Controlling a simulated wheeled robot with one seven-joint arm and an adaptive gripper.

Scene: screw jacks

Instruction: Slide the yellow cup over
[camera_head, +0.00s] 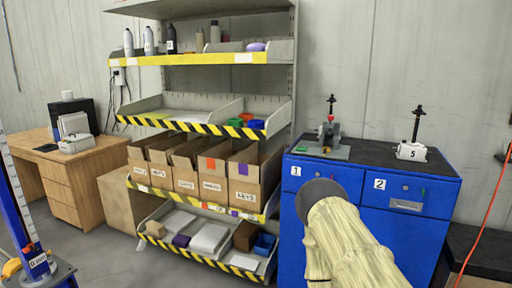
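I cannot make out a yellow cup in the head view. A small white cup-like object (67,95) stands on the dark box on the wooden desk at the left. Part of my arm, in a pale yellow cover with a dark round end, reaches up in front of the blue cabinet (420,228). My gripper is not in view. The arm hides part of the cabinet front.
A grey shelf rack (200,59) with striped edges holds bottles, small coloured bins and cardboard boxes (243,178). Screw-jack-like devices stand on the cabinet's dark top (370,152), one labelled 5 (411,151). Open floor (105,245) lies at the lower left.

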